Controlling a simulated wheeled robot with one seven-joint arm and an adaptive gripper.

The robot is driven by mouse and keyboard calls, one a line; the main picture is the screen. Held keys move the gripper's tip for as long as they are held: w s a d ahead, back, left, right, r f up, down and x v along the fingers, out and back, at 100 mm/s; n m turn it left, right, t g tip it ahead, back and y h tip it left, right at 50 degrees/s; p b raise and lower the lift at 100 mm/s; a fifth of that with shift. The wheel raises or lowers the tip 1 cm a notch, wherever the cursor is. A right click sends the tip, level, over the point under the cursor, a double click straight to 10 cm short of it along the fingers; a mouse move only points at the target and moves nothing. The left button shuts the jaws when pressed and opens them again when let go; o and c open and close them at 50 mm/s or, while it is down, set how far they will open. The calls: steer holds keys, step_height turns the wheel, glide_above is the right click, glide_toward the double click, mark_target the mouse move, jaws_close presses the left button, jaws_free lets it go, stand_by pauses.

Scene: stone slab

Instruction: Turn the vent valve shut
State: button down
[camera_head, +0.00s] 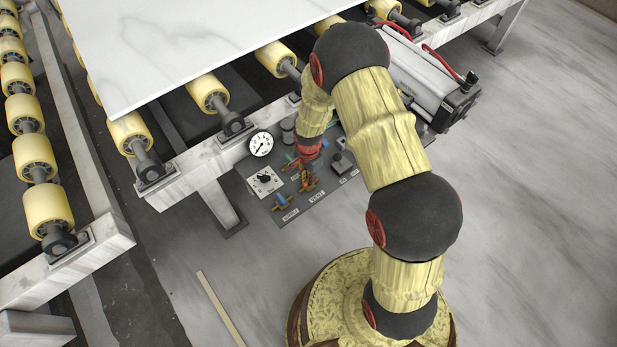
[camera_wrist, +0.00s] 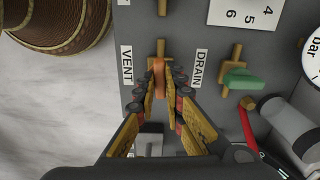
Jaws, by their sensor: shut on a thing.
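The vent valve has an orange handle (camera_wrist: 158,76) on a brass body, beside the VENT label (camera_wrist: 126,67) in the wrist view. The handle appears to lie along the line of its brass body. My gripper (camera_wrist: 159,88) is shut on this handle, one finger on each side, and the fingers hide part of it. In the head view my gripper (camera_head: 308,152) reaches down to the grey valve panel (camera_head: 330,197), and the valve there is small and partly hidden.
A green-handled valve (camera_wrist: 242,79) stands close on the right in the wrist view, its handle across its body, with the DRAIN label (camera_wrist: 200,67) between. A red lever (camera_wrist: 247,125), a pressure gauge (camera_head: 262,144) and a selector dial (camera_head: 264,180) are close by. A roller conveyor bearing a stone slab (camera_head: 190,40) stands behind.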

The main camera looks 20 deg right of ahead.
steer(key=n+p, duration=0.1)
steer(key=n, duration=0.3)
steer(key=shift+p, duration=0.4)
steer(key=n+p, duration=0.1)
steer(key=n, duration=0.3)
steer(key=shift+n, duration=0.3)
steer(key=n+p, duration=0.1)
steer(key=n, duration=0.3)
steer(key=shift+n+p, duration=0.3)
steer(key=shift+p, duration=0.05)
steer(key=shift+n+p, duration=0.4)
steer(key=shift+n, duration=1.4)
steer(key=c, duration=2)
jaws_free()
steer(key=shift+o, duration=0.6)
